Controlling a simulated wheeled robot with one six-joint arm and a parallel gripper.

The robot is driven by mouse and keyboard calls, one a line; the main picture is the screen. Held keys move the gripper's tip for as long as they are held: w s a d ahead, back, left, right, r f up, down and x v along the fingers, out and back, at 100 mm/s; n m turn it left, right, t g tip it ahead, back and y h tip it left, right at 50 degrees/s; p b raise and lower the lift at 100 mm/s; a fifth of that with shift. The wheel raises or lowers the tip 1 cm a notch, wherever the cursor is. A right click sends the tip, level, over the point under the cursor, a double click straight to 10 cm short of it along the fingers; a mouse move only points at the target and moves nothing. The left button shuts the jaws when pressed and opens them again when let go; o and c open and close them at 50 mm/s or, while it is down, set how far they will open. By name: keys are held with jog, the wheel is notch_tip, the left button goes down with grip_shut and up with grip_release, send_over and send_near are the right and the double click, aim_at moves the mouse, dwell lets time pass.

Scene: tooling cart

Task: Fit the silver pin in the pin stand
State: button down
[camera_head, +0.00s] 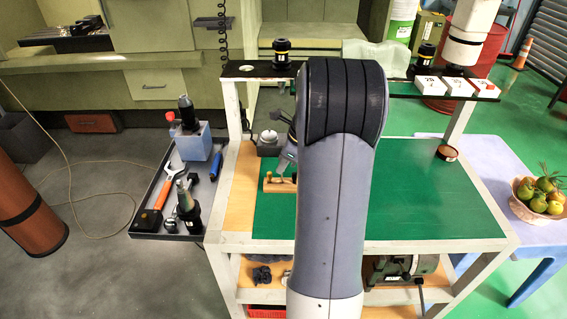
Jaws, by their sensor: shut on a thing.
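A small wooden block, which looks like the pin stand (279,186), sits on the green mat (420,195) near its left edge, with a short upright part at its left end. My gripper (283,172) is just above the block, pointing down, partly hidden behind my own arm. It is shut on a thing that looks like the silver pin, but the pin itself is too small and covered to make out. I cannot tell whether the pin touches the stand or is in a hole.
A grey round-topped device (268,141) stands behind the block. A raised dark shelf (400,90) with tool holders and white boxes crosses the back. A side tray (160,222) at left holds tools.

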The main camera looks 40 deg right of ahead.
jog(key=shift+f+b, duration=0.35)
jog(key=shift+f, duration=0.6)
dwell(0.4)
dwell(0.3)
jog(key=c, duration=1.3)
grip_release()
jog(key=shift+c, duration=0.2)
jog(key=v, duration=1)
jog(key=shift+r, duration=0.4)
jog(key=shift+f, duration=0.1)
jog(key=x, duration=1)
jog(key=shift+f, duration=0.3)
jog(key=shift+r, duration=0.1)
